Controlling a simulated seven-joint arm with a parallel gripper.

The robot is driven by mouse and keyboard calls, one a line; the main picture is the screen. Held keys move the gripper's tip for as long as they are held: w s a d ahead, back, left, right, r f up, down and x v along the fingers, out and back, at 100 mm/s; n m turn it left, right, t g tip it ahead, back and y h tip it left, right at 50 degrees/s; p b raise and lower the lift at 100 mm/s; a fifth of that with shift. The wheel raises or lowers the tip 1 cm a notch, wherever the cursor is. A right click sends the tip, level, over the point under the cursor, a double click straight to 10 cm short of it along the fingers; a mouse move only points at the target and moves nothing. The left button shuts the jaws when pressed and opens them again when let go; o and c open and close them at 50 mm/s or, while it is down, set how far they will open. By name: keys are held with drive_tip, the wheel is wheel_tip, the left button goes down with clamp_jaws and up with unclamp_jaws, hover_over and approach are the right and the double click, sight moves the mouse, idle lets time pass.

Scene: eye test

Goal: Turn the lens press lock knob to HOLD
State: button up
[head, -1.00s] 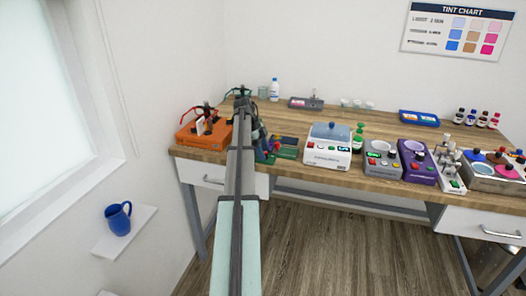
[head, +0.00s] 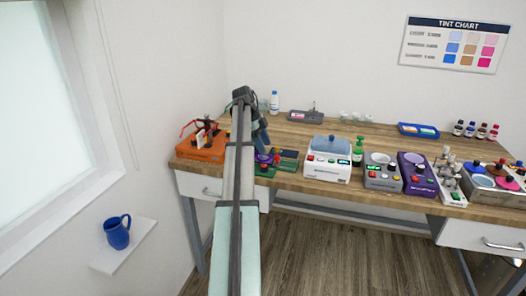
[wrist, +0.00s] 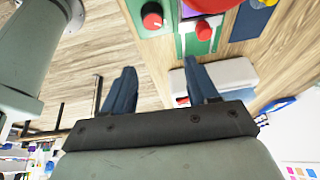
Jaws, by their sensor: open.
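A green device (head: 264,171) stands on the bench beside my arm, partly hidden by it. I take it for the lens press, but no label is legible. In the wrist view its green plate (wrist: 133,12) carries a round red knob (wrist: 152,17) with a pale pointer mark. A second, smaller red knob (wrist: 203,31) sits on a white strip beside a magenta-purple part (wrist: 212,5). I cannot tell which is the lock knob, and HOLD is not readable. My gripper (wrist: 160,72) is open and empty, its blue fingers apart from both knobs. It also shows above the device in the head view (head: 262,142).
An orange device (head: 200,146) with clamps stands left of my arm. A dark green box (head: 289,160) and a white machine (head: 328,172) stand to the right, then a grey device (head: 383,180) and a purple one (head: 417,185).

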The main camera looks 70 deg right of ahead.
sight(264, 166)
drive_tip(key=shift+r, duration=0.25)
drive_tip(key=w+a+r+n+t+h, duration=0.1)
drive_tip(key=a+r+n+t+h, duration=0.15)
drive_tip(key=a+n, duration=0.4)
drive_tip(key=d+f+n, duration=0.2)
drive_tip(key=f, duration=0.2)
drive_tip(key=s+d+f+n, duration=0.1)
drive_tip(key=d+f+n, duration=0.1)
drive_tip(key=f, duration=0.2)
drive_tip(key=d+f+n+h, duration=0.1)
drive_tip(key=d+f+n, duration=0.1)
drive_tip(key=f+n, duration=0.1)
drive_tip(key=shift+s+f, duration=0.15)
drive_tip(key=shift+f, duration=0.6)
idle(0.3)
drive_tip(key=shift+c, duration=0.3)
